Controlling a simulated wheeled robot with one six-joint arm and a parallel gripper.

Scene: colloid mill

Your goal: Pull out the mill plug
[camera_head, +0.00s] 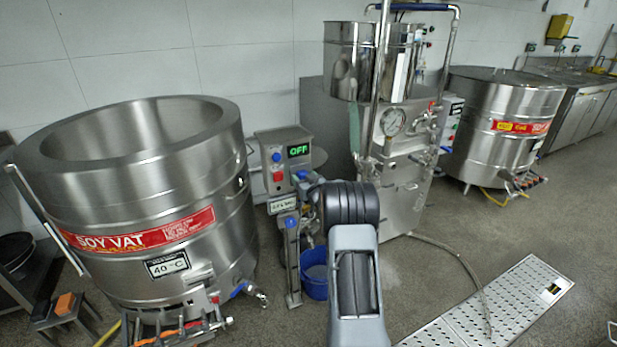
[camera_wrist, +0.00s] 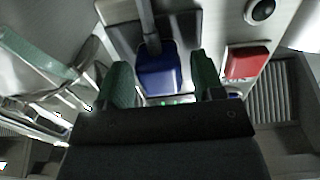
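A blue plug (camera_wrist: 157,78) with a grey cable running upward from it shows in the wrist view, against a grey panel. My gripper (camera_wrist: 161,62) is open, with one green finger on each side of the plug. A narrow gap shows at the right finger; I cannot tell whether the left finger touches. In the head view, my arm reaches the control box (camera_head: 284,143), whose display reads OFF. My fingertips are hard to make out there, and a small blue part (camera_head: 302,175) beside my wrist may be the plug.
A red button (camera_wrist: 246,62) and a round black knob (camera_wrist: 261,10) sit right of the plug. The soy vat (camera_head: 215,190) stands left, the steel mill (camera_head: 405,190) right of my arm. A blue bucket (camera_head: 314,283) is below. Open floor lies right, with a perforated metal plate (camera_head: 500,305).

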